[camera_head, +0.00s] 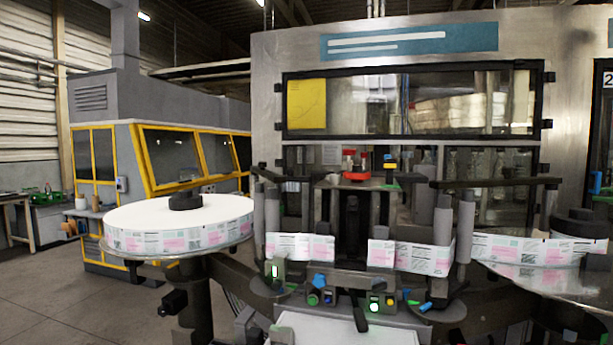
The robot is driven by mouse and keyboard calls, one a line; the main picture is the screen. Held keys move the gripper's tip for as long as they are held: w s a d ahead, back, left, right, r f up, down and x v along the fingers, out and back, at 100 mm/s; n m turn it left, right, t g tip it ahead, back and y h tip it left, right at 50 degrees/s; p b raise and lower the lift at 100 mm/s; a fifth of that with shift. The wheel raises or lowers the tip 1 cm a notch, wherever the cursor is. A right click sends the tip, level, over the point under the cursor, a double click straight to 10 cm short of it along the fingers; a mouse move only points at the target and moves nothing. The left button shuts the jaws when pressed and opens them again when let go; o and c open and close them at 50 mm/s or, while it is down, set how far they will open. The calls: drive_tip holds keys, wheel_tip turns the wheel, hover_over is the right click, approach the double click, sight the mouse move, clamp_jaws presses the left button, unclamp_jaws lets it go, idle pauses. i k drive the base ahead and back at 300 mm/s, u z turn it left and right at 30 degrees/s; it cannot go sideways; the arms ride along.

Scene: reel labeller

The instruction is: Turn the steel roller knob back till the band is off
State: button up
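A printed label band runs across the front of the labeller, with a left stretch (300,247) and a right stretch (410,257); the middle, between them, is dark. The left stretch passes by an upright grey steel roller (272,222). The right stretch lies by another steel roller (441,222). My gripper is not in view.
A large white label reel (178,212) lies on a round plate at the left. Another reel (535,248) is at the right. A red round part (357,175) sits above the middle. A yellow-framed machine (185,155) stands behind left. Open floor (45,300) shows at lower left.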

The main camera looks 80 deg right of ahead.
sight(335, 178)
drive_tip(key=i, duration=0.8)
drive_tip(key=z, duration=2.2)
